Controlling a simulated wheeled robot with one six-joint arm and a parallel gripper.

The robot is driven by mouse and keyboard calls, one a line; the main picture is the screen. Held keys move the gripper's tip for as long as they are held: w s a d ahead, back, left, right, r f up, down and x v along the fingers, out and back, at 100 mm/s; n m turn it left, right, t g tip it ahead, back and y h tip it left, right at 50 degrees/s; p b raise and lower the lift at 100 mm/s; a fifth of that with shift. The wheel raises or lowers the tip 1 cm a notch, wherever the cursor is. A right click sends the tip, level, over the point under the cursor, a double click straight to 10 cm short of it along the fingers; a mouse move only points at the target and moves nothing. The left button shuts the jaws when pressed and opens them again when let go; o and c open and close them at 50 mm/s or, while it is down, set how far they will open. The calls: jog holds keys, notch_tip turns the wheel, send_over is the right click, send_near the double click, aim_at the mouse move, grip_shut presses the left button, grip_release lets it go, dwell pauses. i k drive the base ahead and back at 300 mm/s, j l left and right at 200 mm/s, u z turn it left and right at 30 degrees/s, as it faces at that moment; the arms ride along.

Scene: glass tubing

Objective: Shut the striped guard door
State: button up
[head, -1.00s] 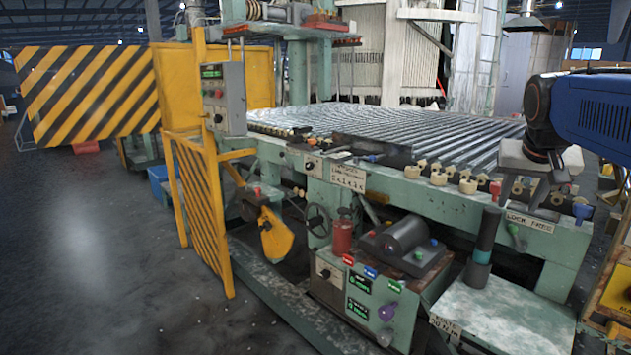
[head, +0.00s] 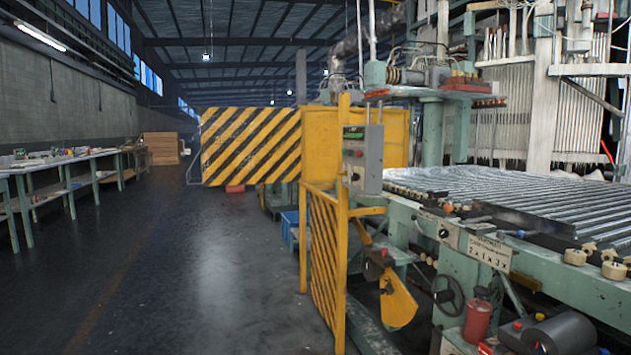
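The striped guard door (head: 250,146), with yellow and black diagonal stripes, stands swung out to the left of the machine in the head view. Its right side meets a plain yellow panel (head: 355,135) behind a yellow post. A grey control box (head: 362,160) with a small green display is fixed at that post and covers part of the yellow panel. My gripper is not in view.
A yellow slatted guard (head: 324,258) stands at the near corner of the green machine (head: 520,225). The grey floor (head: 200,270) to the left is clear. Long workbenches (head: 75,170) line the left wall. A blue crate (head: 290,225) sits behind the slatted guard.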

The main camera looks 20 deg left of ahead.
aim_at(276, 113)
jog(key=u, duration=1.1)
jog(key=i+j+u, duration=0.25)
jog(key=i+u, duration=0.2)
jog(key=i+j+u, duration=0.1)
jog(key=i+u, duration=0.4)
jog(key=i, duration=5.35)
jog(key=i+z, duration=0.1)
jog(key=i, duration=0.7)
jog(key=i+z, duration=0.15)
jog(key=i, duration=0.65)
jog(key=i+j+z, duration=0.1)
jog(key=z, duration=3.3)
